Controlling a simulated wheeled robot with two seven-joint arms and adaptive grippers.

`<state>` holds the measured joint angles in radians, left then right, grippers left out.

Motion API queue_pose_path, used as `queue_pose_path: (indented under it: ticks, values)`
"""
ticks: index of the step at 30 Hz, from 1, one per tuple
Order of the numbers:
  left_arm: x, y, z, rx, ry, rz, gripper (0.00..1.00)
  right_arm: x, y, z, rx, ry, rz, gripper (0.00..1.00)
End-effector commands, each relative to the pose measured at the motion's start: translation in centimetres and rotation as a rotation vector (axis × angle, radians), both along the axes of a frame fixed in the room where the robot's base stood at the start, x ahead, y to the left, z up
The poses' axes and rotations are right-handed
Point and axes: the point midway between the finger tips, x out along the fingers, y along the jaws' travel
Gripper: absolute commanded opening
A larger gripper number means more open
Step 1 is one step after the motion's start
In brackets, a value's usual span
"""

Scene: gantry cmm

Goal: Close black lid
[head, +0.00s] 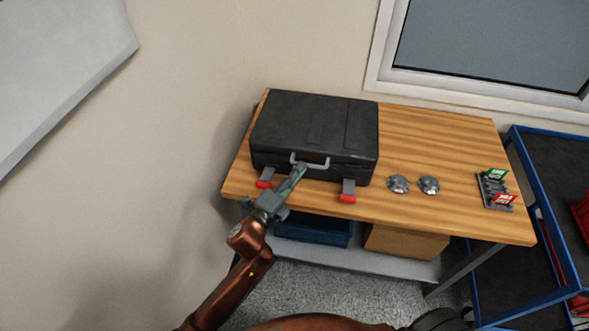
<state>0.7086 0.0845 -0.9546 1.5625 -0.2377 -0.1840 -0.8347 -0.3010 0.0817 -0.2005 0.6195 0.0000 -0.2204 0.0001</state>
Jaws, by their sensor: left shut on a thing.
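A black case with its black lid (315,124) lies on the left part of the wooden table. The lid looks down on the case body. A light grey handle (318,163) is at the front middle of the case. Two latches with red tips, left (265,184) and right (347,198), hang down at its front edge. My left gripper (300,171) is at the handle's left side, its fingers shut on the handle as far as I can see; the contact is small in view. My right gripper is not in view.
Two round metal parts (398,184) (429,185) and a grey rack (494,190) with green and red tags stand right of the case on the table (450,215). A blue bin (312,231) and a cardboard box (405,243) sit below. A blue-framed cart (540,165) stands at right.

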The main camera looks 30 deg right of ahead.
Motion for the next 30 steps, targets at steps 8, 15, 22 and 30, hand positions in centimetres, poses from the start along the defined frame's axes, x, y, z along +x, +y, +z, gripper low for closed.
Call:
queue_pose_path:
  ticks: [8, 15, 22, 30]
  values:
    - [0.0, 0.04, -1.49, 0.015, 0.014, 0.003, 0.0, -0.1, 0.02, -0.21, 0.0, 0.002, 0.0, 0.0]
    - [-0.01, 0.1, -1.91, 0.02, 0.02, 0.004, 0.14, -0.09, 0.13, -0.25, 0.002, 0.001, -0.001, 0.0]
    - [0.02, 0.09, -1.68, 0.017, 0.017, 0.004, 0.27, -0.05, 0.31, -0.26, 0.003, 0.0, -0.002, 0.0]
    - [0.02, 0.05, -1.26, 0.012, 0.013, 0.003, 0.27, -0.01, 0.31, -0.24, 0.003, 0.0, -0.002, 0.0]
